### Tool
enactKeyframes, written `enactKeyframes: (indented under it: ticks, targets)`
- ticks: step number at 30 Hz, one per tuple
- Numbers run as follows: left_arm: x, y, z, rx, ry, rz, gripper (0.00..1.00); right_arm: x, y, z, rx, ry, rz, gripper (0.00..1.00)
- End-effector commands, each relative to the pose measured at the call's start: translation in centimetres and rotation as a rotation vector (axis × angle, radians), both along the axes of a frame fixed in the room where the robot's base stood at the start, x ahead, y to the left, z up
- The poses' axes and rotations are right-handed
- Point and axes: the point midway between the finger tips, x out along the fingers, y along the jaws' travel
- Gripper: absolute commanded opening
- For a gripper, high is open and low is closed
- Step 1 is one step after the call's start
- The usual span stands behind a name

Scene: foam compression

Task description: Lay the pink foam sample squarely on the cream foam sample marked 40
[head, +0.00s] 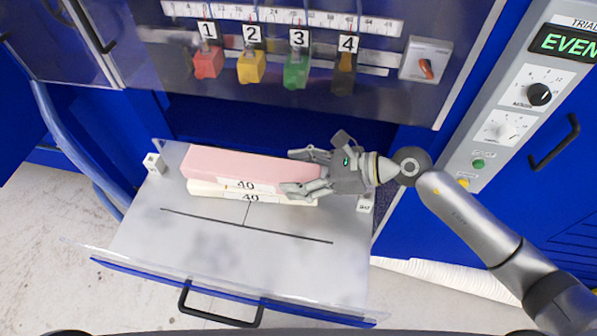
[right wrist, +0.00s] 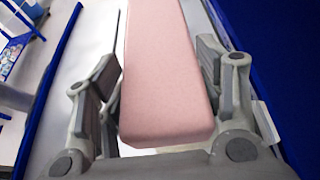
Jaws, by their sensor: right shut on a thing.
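The pink foam sample (head: 235,163), a long block with a 40 label on its front face, lies lengthwise over the cream foam sample (head: 215,190), also marked 40. The cream one shows only as a strip along the front, with its left end nearly in line with the pink one's. I cannot tell whether the two touch. My right gripper (head: 291,172) is shut on the pink sample's right end, one finger behind and one in front. In the right wrist view the pink sample (right wrist: 160,80) runs between the fingers. My left gripper is not in view.
The samples are over a grey drawer tray (head: 190,245) with dark lines and a black front handle (head: 220,318). Small white blocks stand at its left (head: 154,163) and right (head: 365,203). Numbered coloured clamps (head: 250,66) hang behind. The tray's front is clear.

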Motion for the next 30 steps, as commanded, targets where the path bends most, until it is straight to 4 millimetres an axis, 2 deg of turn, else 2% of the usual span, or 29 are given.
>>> enactKeyframes:
  ticks: [3, 14, 15, 20, 30]
  targets:
    - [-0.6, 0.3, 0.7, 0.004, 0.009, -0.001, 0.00, 0.1, 0.0, -0.8, 0.002, 0.000, -0.002, 0.47]
    - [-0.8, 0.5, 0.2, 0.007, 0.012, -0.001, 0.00, 0.1, 0.0, -1.5, 0.000, -0.003, -0.001, 0.47]
    - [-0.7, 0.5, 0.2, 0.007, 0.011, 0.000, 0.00, 0.1, 0.0, -1.4, 0.000, -0.003, -0.001, 0.64]
    - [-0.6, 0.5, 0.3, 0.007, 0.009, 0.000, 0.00, 0.1, 0.0, -1.3, 0.000, -0.003, -0.001, 0.83]
    - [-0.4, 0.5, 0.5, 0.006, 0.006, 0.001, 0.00, 0.1, 0.0, -1.2, 0.000, -0.003, -0.001, 0.83]
